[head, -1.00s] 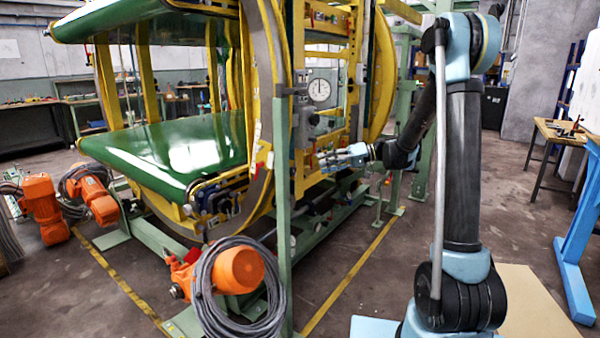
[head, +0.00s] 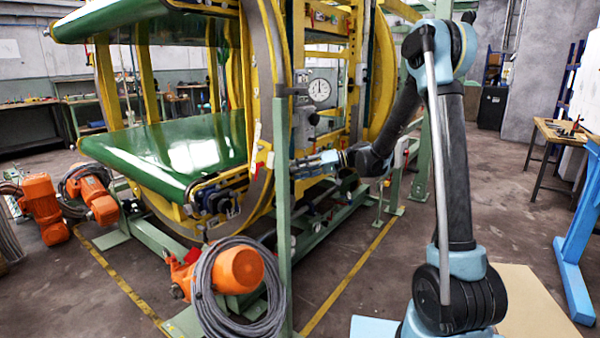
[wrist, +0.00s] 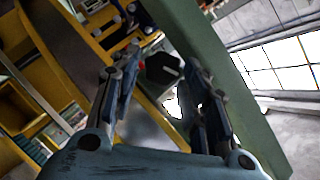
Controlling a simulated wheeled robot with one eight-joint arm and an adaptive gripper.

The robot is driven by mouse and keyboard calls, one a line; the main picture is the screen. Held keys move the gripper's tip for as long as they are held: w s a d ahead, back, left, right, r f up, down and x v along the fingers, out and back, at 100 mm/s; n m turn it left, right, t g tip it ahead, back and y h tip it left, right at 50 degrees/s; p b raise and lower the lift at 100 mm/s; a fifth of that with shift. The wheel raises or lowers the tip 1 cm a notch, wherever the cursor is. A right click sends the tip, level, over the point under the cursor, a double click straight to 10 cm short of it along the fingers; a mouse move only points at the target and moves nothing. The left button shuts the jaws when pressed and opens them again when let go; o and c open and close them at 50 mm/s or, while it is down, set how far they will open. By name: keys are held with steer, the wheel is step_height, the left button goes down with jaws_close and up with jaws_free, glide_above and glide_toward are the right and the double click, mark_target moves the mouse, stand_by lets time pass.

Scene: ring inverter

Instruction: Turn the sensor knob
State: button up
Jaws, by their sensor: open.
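A dark, faceted knob (wrist: 163,68) shows in the wrist view, framed between the fingertips of my gripper (wrist: 154,80). I see no finger touching it, and how far beyond the tips it lies is unclear. In the head view, a small dark knob (head: 314,119) sits below the round white dial gauge (head: 319,90) on the machine's front. I take it to be the same knob but cannot be sure. In the head view my gripper (head: 297,166) is open and empty. It points left, lower than the gauge, close to the green upright post.
The green post (head: 283,220) stands right beside my fingertips; it also crosses the wrist view (wrist: 215,65). The yellow ring frame (head: 262,130) is behind it. An orange motor with coiled cable (head: 238,270) lies low in front. Floor to the right is mostly clear.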

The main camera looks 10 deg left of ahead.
steer(key=shift+c, duration=0.6)
steer(key=c, duration=0.7)
steer(key=shift+o, duration=0.2)
steer(key=shift+w+f+m+g+y, duration=0.1)
steer(key=shift+f+m+g+y, duration=0.15)
steer(key=shift+m+g+y, duration=0.4)
steer(key=shift+w+f+m+g+y, duration=0.15)
steer(key=shift+m+g+y, duration=0.25)
steer(key=shift+g, duration=0.45)
steer(key=o, duration=0.8)
